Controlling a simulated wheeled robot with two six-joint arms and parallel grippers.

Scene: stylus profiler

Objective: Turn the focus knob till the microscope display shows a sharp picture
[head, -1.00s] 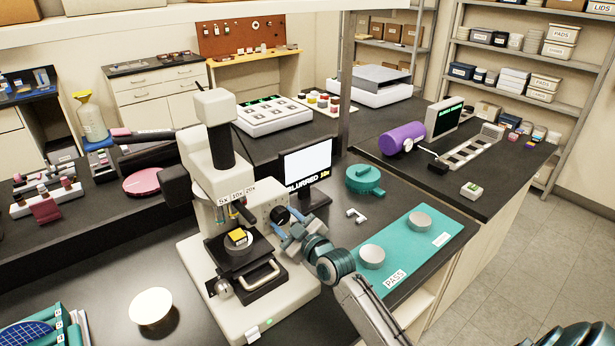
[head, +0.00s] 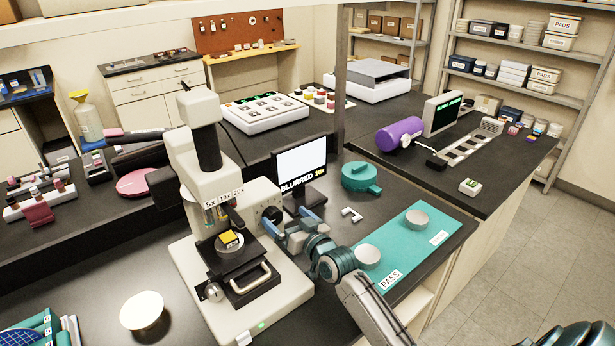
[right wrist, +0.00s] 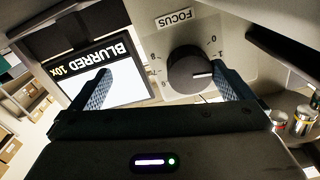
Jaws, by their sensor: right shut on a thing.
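The cream microscope (head: 240,285) stands on the dark bench with a yellow sample (head: 229,238) on its stage. Its round black focus knob (head: 271,214) faces right and shows under the FOCUS label in the right wrist view (right wrist: 190,72). A white line on the knob points to the right there. My right gripper (head: 278,226) is at the knob, its blue fingers on either side (right wrist: 163,88), shut on it. The display (head: 302,170) behind reads BLURRED 10x, with a blank white picture. My left gripper is out of view.
A teal mat (head: 403,250) with two round discs and a PASS label lies right of my right arm. A teal lidded pot (head: 360,177) and a small white bracket (head: 351,214) stand near the display. A white disc (head: 142,310) lies at the front left.

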